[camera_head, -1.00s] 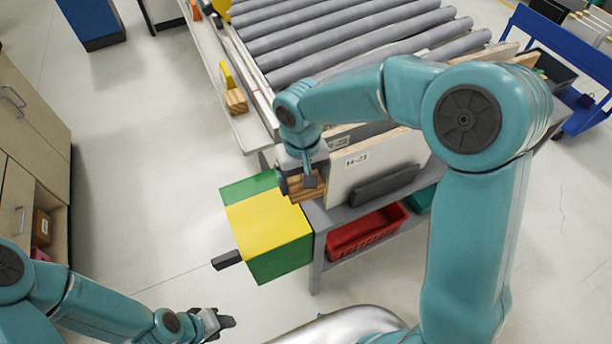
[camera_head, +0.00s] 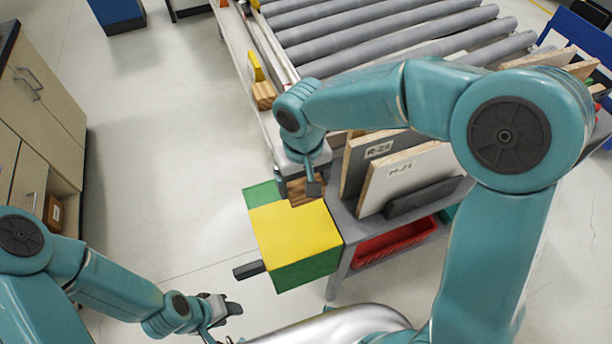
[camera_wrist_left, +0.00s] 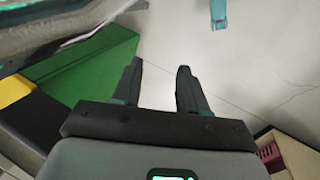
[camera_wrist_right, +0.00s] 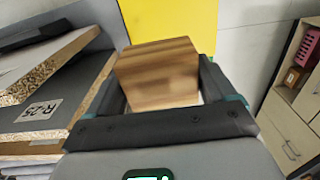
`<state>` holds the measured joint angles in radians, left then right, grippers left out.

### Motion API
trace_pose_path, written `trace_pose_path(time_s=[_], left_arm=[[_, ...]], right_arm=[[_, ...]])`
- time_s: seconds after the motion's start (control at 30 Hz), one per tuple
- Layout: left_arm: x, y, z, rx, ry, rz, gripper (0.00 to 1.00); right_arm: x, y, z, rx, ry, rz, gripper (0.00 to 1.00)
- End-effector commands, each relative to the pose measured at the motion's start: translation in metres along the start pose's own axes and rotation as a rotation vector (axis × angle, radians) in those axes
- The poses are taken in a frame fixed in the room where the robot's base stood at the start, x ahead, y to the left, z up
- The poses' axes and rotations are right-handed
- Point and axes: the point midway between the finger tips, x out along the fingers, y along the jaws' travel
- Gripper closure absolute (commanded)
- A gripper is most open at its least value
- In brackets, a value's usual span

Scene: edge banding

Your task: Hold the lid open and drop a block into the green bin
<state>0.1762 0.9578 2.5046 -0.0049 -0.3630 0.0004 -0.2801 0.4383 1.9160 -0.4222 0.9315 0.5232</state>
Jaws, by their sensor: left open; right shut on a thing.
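The green bin (camera_head: 310,270) stands left of the grey shelf unit, with its yellow lid (camera_head: 296,232) lying flat over most of its top and a black handle (camera_head: 249,270) sticking out at the left. My right gripper (camera_head: 304,190) is shut on a wooden block (camera_head: 306,192), which is near the bin's back edge by the shelf. In the right wrist view the striped block (camera_wrist_right: 158,75) sits between the fingers with the yellow lid (camera_wrist_right: 170,20) beyond. My left gripper (camera_head: 229,307) is open and empty, in front of and below the handle; the left wrist view shows the bin's green side (camera_wrist_left: 95,70).
Panels with labels (camera_head: 385,175) stand on the grey shelf unit, right of the block. A red crate (camera_head: 395,242) is below. Another wooden block (camera_head: 264,95) lies beside the roller conveyor (camera_head: 370,40). The floor left of the bin is clear.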

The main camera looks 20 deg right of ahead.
Motion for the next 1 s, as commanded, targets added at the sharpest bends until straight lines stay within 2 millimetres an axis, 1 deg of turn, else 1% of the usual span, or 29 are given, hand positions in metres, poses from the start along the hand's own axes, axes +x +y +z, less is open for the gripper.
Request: trace_pose_path(time_s=[0.17,0.5,0.63,0.9,0.93,0.97,1.0], left_arm=[[0.013,-0.004,0.0,0.0,0.0,0.0,0.57],[0.04,-0.015,-0.001,0.0,0.0,0.0,0.57],[0.044,-0.016,-0.001,0.0,0.0,0.0,0.57],[0.044,-0.016,-0.001,0.0,0.0,0.0,0.57],[0.044,-0.016,-0.001,0.0,0.0,0.0,0.61],[0.044,-0.016,-0.001,0.0,0.0,0.0,0.7],[0.044,-0.017,-0.003,-0.006,0.003,0.0,0.83]], right_arm=[[0.017,0.0,0.002,0.001,-0.001,0.0,0.5],[0.058,0.0,0.0,0.001,-0.001,0.001,0.5],[0.065,-0.001,-0.001,0.001,0.0,0.0,0.5],[0.065,-0.001,-0.003,0.002,0.001,0.0,0.5],[0.065,-0.001,-0.003,0.002,0.001,0.0,0.5],[0.065,-0.001,-0.003,0.002,0.001,0.0,0.5],[0.065,-0.001,-0.003,0.002,0.001,0.0,0.5]])
